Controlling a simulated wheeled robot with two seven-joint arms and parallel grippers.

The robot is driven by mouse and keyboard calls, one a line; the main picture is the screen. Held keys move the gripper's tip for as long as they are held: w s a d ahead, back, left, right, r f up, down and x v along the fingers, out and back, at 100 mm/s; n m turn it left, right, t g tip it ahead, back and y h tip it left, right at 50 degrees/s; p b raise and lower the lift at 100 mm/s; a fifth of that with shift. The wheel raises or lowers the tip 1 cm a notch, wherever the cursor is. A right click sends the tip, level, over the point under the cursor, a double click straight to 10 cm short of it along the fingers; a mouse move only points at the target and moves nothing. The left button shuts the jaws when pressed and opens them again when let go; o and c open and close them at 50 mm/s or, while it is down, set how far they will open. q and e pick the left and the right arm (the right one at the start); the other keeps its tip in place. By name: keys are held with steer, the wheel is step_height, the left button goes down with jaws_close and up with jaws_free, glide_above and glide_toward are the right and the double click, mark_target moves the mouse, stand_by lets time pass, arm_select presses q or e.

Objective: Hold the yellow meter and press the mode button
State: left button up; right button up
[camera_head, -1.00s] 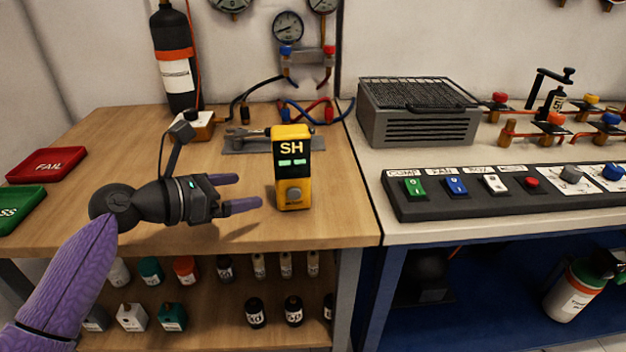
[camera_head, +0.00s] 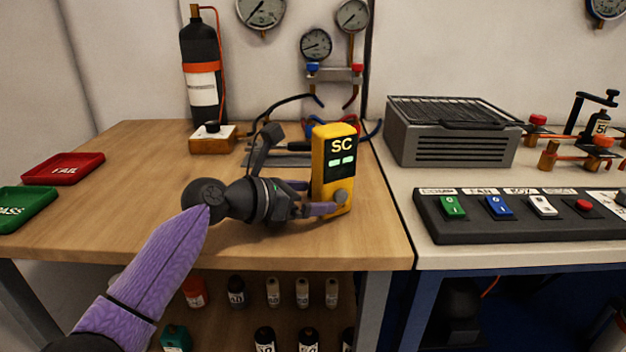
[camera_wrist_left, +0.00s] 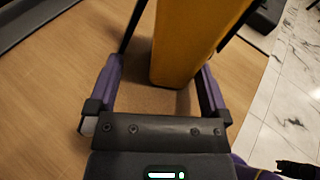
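The yellow meter (camera_head: 336,165) stands upright on the wooden bench near its right end. Its dark face reads "SC" above two green lit marks. A grey round button (camera_head: 342,196) sits low on its front. My left gripper (camera_head: 308,197) is open, its purple fingers on either side of the meter's lower body. In the left wrist view the meter (camera_wrist_left: 190,45) stands between the fingertips (camera_wrist_left: 160,65), close to or touching the right finger, with a clear gap to the left one. The button is hidden there. My right gripper does not show in the head view.
Red FAIL (camera_head: 63,169) and green PASS (camera_head: 25,208) trays lie at the left. A black cylinder (camera_head: 201,85) and a grey metal fixture (camera_head: 275,158) are behind the gripper. A switch panel (camera_head: 520,222) and a grilled box (camera_head: 450,135) stand right. The bench's front left is clear.

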arm_select(q)
steer(key=c, duration=0.9)
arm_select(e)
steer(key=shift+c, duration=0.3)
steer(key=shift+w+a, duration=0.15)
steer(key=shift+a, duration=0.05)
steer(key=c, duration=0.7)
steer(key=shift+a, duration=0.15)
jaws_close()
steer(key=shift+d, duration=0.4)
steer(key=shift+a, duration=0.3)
